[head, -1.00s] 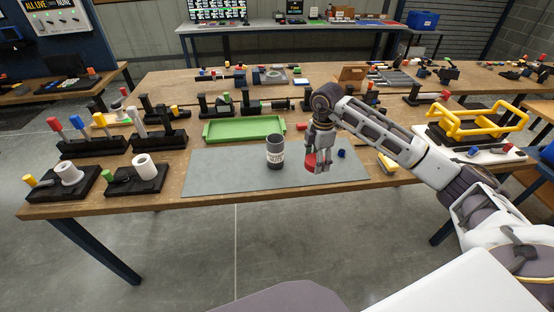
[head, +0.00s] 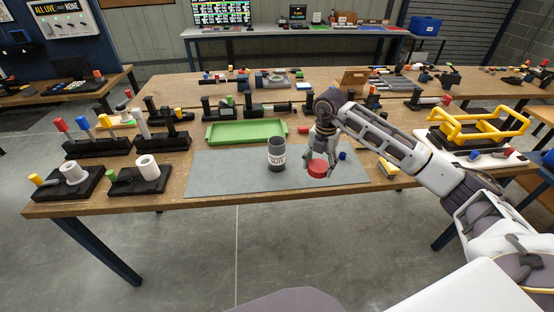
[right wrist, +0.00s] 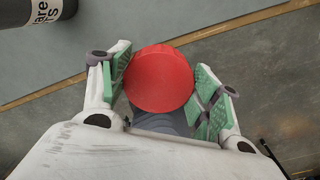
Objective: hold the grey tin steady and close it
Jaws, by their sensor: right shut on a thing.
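The grey tin (head: 276,154) is dark grey with a white label and stands upright on the grey mat (head: 225,172). It also shows at the top left of the right wrist view (right wrist: 38,12). A round red lid (head: 318,168) is held in my right gripper (head: 319,160), right of the tin and apart from it. In the right wrist view the red lid (right wrist: 159,79) sits between the two green-padded fingers. Whether the tin's top is open is too small to tell. My left gripper is not in view.
A green tray (head: 246,132) lies behind the mat. A small blue piece (head: 343,155) lies on the mat right of my right gripper. Black stands with coloured handles (head: 97,145) fill the table's left side. A yellow frame (head: 480,128) stands at the right.

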